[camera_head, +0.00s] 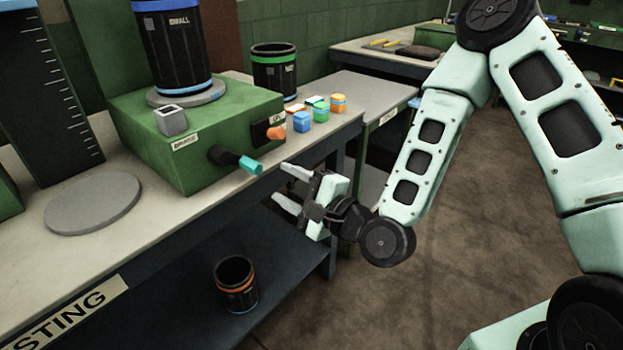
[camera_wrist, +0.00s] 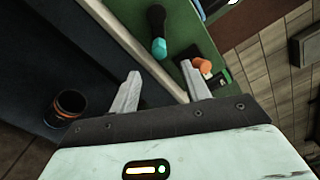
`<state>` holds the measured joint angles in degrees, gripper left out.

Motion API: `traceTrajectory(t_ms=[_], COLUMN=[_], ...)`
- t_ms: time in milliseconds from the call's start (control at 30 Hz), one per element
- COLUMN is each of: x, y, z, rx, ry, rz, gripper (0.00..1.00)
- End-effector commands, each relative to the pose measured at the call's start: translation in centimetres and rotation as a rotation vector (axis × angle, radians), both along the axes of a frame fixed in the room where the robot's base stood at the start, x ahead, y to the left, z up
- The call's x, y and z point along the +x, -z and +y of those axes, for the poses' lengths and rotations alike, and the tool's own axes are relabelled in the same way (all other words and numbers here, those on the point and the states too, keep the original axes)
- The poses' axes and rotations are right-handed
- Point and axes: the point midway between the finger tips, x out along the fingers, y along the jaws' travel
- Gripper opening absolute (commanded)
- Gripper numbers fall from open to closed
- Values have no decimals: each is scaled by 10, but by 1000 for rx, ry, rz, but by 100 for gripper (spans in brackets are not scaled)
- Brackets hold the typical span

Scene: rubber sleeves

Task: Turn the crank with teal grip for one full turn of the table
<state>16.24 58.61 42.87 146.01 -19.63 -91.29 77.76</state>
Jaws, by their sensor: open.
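The crank's teal grip (camera_head: 250,166) sticks out from the front of the green machine box (camera_head: 150,135), on a black crank arm (camera_head: 223,156). A round grey table (camera_head: 186,94) on top of the box carries a black cylinder marked SMALL (camera_head: 175,45). My gripper (camera_head: 280,185) is open and empty, in front of the bench to the right of the teal grip and apart from it. In the wrist view the teal grip (camera_wrist: 159,48) lies ahead of and between the lines of the two fingers (camera_wrist: 163,90).
An orange knob (camera_head: 275,133) sits on the box's right part. Several small coloured blocks (camera_head: 303,121) and a green-banded black bin (camera_head: 274,70) stand to the right. A grey disc (camera_head: 93,204) lies on the bench. An orange-banded bin (camera_head: 236,284) is on the lower shelf.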

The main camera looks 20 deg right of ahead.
Motion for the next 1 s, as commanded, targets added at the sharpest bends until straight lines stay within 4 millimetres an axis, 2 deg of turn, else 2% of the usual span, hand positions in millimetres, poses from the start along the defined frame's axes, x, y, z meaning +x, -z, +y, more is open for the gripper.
traceTrajectory(t_ms=[33, 467, 700, 1000], x=[-2, -21, -42, -47], y=[-7, -5, -1, 1], z=[-1, -12, -27, -30], rx=[0, -1, -2, -2], ry=[0, -1, -2, -2], rz=[5, 4, 3, 1], gripper=[47, 47, 47, 47])
